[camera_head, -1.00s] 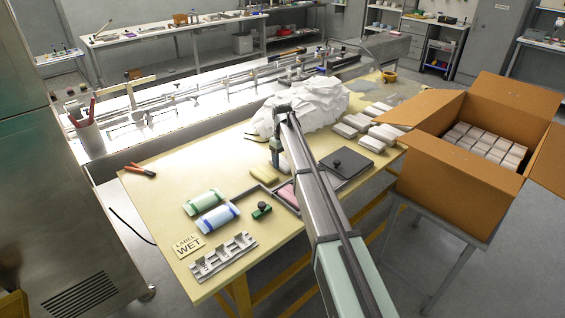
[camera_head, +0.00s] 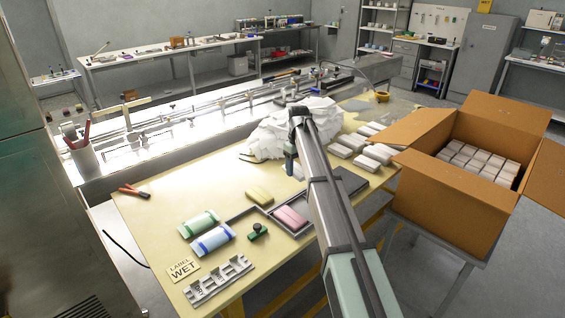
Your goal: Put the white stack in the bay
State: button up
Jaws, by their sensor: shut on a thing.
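My gripper (camera_head: 290,168), a dark green-grey finger end at the tip of my arm, points down over the table beside the white crumpled heap. It is shut on a white stack (camera_head: 299,171), which shows only partly behind the finger and arm. I cannot tell whether the stack touches the table. A shallow grey tray (camera_head: 243,213) lies nearer. A yellow stack (camera_head: 260,195) lies at the tray's far edge.
Several white stacks (camera_head: 366,162) lie right of the crumpled white heap (camera_head: 285,130). A dark plate (camera_head: 350,181) is partly behind my arm. Green and blue rolls (camera_head: 213,240), a green-handled stamp (camera_head: 257,231) and a metal rack (camera_head: 218,281) lie left. An open carton (camera_head: 450,196) stands right.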

send_over(306, 209)
jog(key=f, duration=0.2)
jog(key=shift+r+n, duration=0.15)
jog(key=shift+n, duration=0.35)
jog(key=shift+f, duration=2)
jog(key=shift+f, duration=1.4)
